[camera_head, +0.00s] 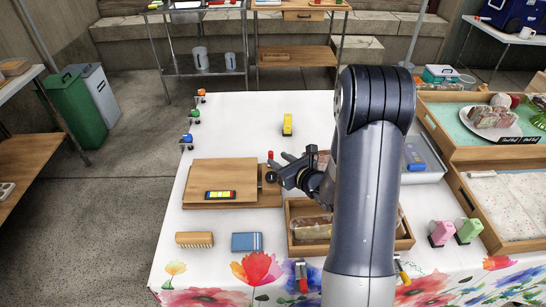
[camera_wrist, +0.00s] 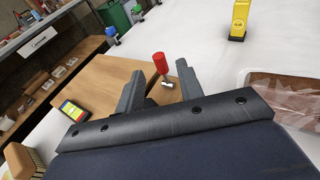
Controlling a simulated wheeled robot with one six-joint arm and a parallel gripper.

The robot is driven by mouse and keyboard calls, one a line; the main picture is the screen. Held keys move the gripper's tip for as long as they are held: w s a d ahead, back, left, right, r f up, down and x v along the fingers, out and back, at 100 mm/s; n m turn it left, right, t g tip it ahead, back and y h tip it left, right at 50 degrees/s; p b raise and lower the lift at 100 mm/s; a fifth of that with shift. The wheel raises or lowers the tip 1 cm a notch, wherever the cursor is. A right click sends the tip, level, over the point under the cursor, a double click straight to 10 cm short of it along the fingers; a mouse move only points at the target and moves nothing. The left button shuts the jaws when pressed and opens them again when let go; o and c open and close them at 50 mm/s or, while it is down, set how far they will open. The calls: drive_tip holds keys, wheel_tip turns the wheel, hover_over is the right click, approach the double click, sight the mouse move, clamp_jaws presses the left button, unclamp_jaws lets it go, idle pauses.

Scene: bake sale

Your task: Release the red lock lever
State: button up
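The red lock lever (camera_head: 270,155) shows as a small red tip beside my gripper in the head view. In the wrist view the red lever (camera_wrist: 159,63) is a red cylinder on a short metal stem over a wooden block. It appears between my two fingertips, with a gap on each side. My gripper (camera_head: 278,163) is open and empty, at the right end of the wooden board (camera_head: 215,172); the wrist view shows its fingers (camera_wrist: 160,75) apart. Whether a finger touches the lever cannot be told. The lever's base is partly hidden by my gripper.
A phone-like device (camera_head: 220,194) lies on the board. A brush (camera_head: 194,239) and blue box (camera_head: 246,242) are in front. A wooden tray (camera_head: 300,245) stands close right of the board. A yellow object (camera_head: 287,124) stands behind. The white table (camera_head: 240,125) is clear at the back.

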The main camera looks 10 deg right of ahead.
sight(272, 157)
drive_tip(key=v, duration=0.5)
drive_tip(key=shift+s+d, duration=0.1)
drive_tip(key=shift+s, duration=0.1)
drive_tip(key=p+x, duration=0.1)
drive_tip(key=x, duration=0.9)
drive_tip(key=shift+w+a, duration=0.25)
drive_tip(key=shift+w, duration=0.05)
drive_tip(key=shift+w+r+p, duration=0.15)
drive_tip(key=shift+r+p, duration=0.05)
drive_tip(key=shift+p, duration=0.3)
drive_tip(key=shift+d+p, duration=0.1)
drive_tip(key=shift+p, duration=0.45)
drive_tip(key=shift+f+g, duration=0.2)
drive_tip(key=shift+g, duration=0.1)
drive_tip(key=shift+f+b, duration=0.25)
drive_tip(key=shift+b, duration=0.85)
